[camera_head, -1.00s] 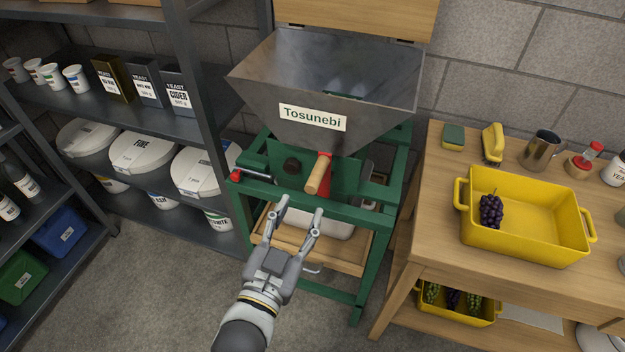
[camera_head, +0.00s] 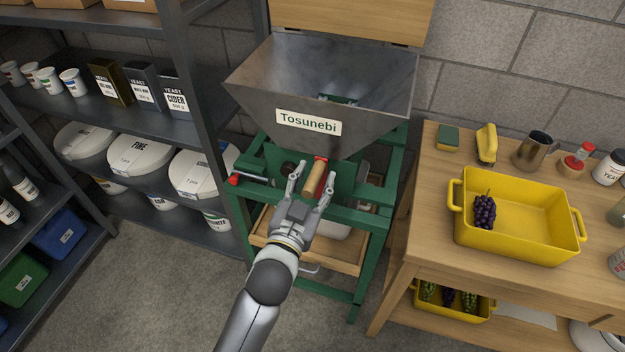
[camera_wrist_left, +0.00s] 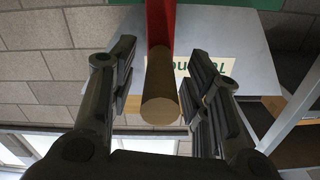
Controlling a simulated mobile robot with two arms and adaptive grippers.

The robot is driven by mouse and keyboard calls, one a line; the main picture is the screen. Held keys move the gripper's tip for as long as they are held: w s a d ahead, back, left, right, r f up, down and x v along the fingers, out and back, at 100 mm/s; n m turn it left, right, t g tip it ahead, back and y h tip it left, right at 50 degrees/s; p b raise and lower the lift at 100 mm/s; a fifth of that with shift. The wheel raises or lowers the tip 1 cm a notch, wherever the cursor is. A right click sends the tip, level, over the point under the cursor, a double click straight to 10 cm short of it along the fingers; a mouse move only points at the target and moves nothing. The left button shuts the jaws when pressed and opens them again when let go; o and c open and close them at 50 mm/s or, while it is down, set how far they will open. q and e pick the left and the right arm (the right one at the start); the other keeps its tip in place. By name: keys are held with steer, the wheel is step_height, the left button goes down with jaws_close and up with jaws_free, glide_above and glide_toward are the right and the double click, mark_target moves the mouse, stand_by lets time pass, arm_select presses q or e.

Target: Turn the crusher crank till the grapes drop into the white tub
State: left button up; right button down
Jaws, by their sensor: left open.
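The crusher's metal hopper (camera_head: 330,85), labelled Tosunebi, stands on a green frame (camera_head: 372,217). Its crank has a red arm (camera_head: 321,165) and a wooden handle (camera_head: 313,178). My left gripper (camera_head: 312,174) is open, with a finger on each side of the handle. In the left wrist view the handle (camera_wrist_left: 160,95) lies between the open fingers (camera_wrist_left: 158,92), with gaps on both sides. The white tub (camera_head: 333,230) sits on a wooden shelf (camera_head: 345,262) under the crusher, partly hidden by my gripper. My right gripper is not in view.
A wooden table (camera_head: 425,225) stands to the right with a yellow crate (camera_head: 540,225) holding dark grapes (camera_head: 484,212). A metal rack (camera_head: 205,110) with tubs and boxes stands at the left. The floor (camera_head: 150,290) in front is clear.

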arm_select(q)
jaws_close()
steer(key=shift+w+a, duration=0.1)
stand_by(0.3)
